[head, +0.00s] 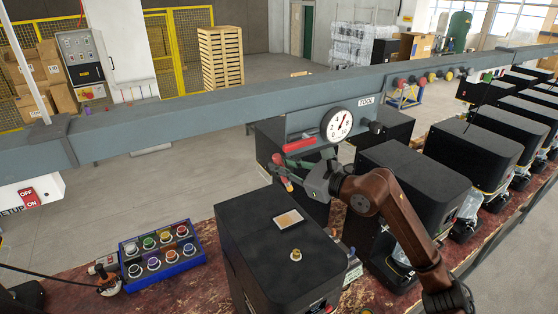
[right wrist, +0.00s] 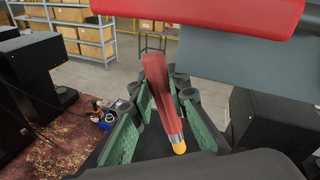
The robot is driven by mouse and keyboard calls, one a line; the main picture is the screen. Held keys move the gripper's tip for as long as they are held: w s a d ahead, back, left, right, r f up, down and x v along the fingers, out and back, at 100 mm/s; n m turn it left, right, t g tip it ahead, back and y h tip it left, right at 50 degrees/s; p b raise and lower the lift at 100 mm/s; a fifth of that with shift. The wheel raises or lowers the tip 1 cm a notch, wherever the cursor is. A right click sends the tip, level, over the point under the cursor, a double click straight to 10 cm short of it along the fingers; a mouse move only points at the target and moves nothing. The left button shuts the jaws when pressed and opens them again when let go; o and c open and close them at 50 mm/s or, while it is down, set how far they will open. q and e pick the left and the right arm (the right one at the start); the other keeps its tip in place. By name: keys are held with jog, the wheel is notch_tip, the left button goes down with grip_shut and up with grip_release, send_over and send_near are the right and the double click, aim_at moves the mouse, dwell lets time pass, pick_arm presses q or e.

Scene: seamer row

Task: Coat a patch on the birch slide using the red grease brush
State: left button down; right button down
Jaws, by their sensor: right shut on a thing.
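My right gripper (head: 286,169) is shut on the red grease brush (head: 283,178), in front of the grey beam. In the right wrist view the red brush (right wrist: 160,95) lies between the green fingers (right wrist: 144,115), with a silver ferrule and a yellow tip at its lower end. A light tan plate (head: 289,218), which may be the birch slide, lies on top of the nearest black machine (head: 270,240). The brush is apart from this plate, above and behind it in the picture. My left gripper is out of view.
The grey beam (head: 200,105) crosses behind the gripper, with a dial (head: 338,124) and a red handle (head: 300,144) close by. A brass knob (head: 296,255) stands near the plate. A blue tray (head: 150,276) of coloured jars is at left. Several black machines line the right.

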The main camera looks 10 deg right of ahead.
jog(key=shift+w+f, duration=0.1)
jog(key=shift+f, duration=0.15)
jog(key=shift+f+b, duration=0.3)
jog(key=shift+f, duration=0.05)
notch_tip(320, 180, down, 4)
jog(key=shift+r+b, duration=0.15)
jog(key=shift+b, duration=0.65)
